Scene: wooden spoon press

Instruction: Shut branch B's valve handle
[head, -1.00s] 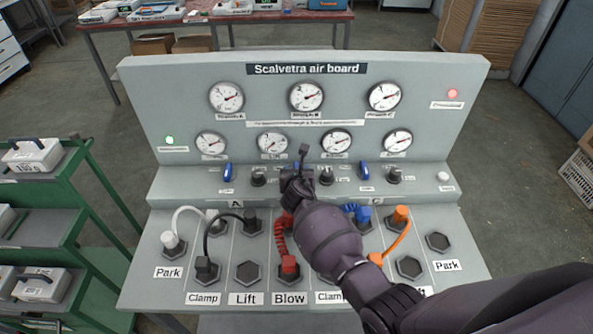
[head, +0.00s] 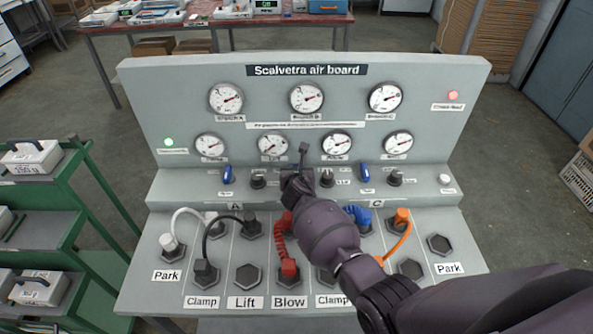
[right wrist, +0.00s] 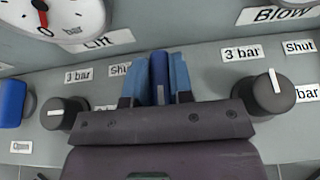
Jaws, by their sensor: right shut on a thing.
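Branch B's valve handle (right wrist: 159,78) is a blue lever on the sloped ledge of the air board. In the right wrist view it stands upright in the picture between the light blue finger pads of my right gripper (right wrist: 160,92), which is shut on it. A partly covered Shut label (right wrist: 119,70) lies just left of it. In the head view my right gripper (head: 298,182) reaches the ledge between sections A and C and hides this handle. How far the handle is turned I cannot tell. My left gripper is not in view.
Black knobs (right wrist: 63,113) and (right wrist: 266,93) flank the gripper. Blue handles of A (head: 228,174) and C (head: 365,172) stand to either side. A red coiled hose (head: 281,238) and an orange hose (head: 397,245) are plugged in near my right arm. Gauges (head: 306,98) are behind.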

